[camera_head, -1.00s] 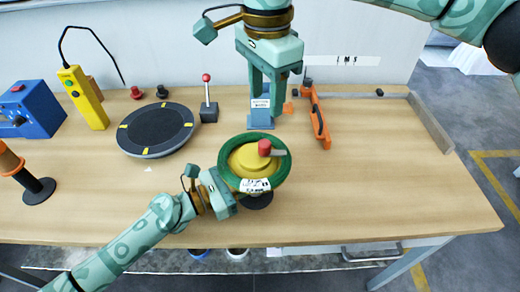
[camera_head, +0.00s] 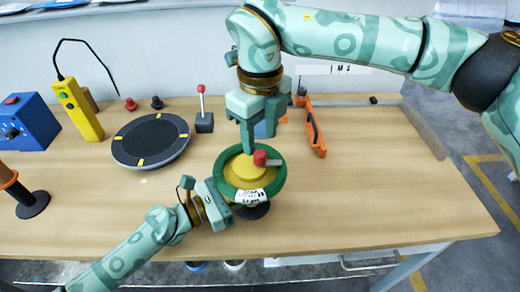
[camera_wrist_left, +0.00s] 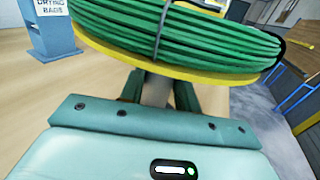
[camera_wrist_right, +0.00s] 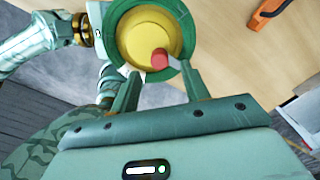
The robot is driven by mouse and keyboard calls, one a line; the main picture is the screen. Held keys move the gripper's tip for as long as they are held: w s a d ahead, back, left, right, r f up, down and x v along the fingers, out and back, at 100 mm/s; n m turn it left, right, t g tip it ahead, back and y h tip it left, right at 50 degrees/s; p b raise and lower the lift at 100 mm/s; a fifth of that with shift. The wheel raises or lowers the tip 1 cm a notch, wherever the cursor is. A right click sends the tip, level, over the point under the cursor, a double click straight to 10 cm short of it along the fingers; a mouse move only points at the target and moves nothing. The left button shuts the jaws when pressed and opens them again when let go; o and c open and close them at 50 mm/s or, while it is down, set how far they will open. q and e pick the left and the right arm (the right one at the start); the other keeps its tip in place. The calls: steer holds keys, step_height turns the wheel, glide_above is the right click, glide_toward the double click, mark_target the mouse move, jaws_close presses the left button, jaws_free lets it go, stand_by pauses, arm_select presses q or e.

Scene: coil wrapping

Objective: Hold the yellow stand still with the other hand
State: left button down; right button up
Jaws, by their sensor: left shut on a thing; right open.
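The yellow stand (camera_head: 236,170) has a round yellow top ringed by a green wire coil (camera_head: 222,182). A red knob (camera_head: 260,158) on a grey crank sits on its top. My left gripper (camera_head: 225,204) comes in under the coil from the front left. In the left wrist view its fingers (camera_wrist_left: 158,98) are shut on the grey post below the yellow disc (camera_wrist_left: 170,66). My right gripper (camera_head: 257,138) is open above the back of the stand. In the right wrist view its fingers (camera_wrist_right: 160,85) are spread, with the red knob (camera_wrist_right: 160,59) and yellow top beyond them.
A black turntable (camera_head: 150,140), a red-topped lever (camera_head: 203,118), a yellow pendant (camera_head: 78,110) and a blue box (camera_head: 28,122) stand to the left. An orange tool (camera_head: 315,130) lies behind right. A blue bag box (camera_wrist_left: 52,32) stands behind. The table's right side is clear.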

mark_target(260, 153)
step_height(260, 153, down, 5)
steer(key=shift+r, duration=0.1)
steer(key=c, duration=1)
